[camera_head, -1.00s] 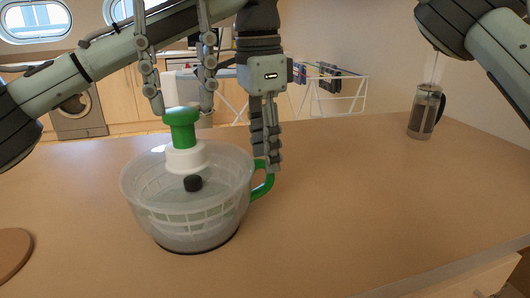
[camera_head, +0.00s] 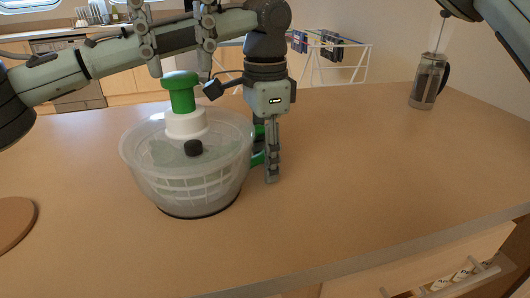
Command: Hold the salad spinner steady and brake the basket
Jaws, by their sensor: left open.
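The salad spinner (camera_head: 165,180) stands on the table, a clear bowl with a white slotted basket (camera_head: 200,188) inside. Its clear lid carries a white collar (camera_head: 187,124), a green knob (camera_head: 181,92) and a black button (camera_head: 194,147) at the front. My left gripper (camera_head: 266,165) points down at the green side handle (camera_head: 258,158), open. One finger covers much of the handle; whether it touches cannot be told. My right gripper (camera_head: 180,72) hangs from the top edge, its fingers apart on either side of the knob's top, open and empty.
A French press (camera_head: 428,82) stands at the back right. A round brown board (camera_head: 14,222) lies at the left edge. The table (camera_head: 370,165) is clear right of the spinner. A drying rack (camera_head: 340,60) is behind it, and a drawer (camera_head: 440,270) below its front edge.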

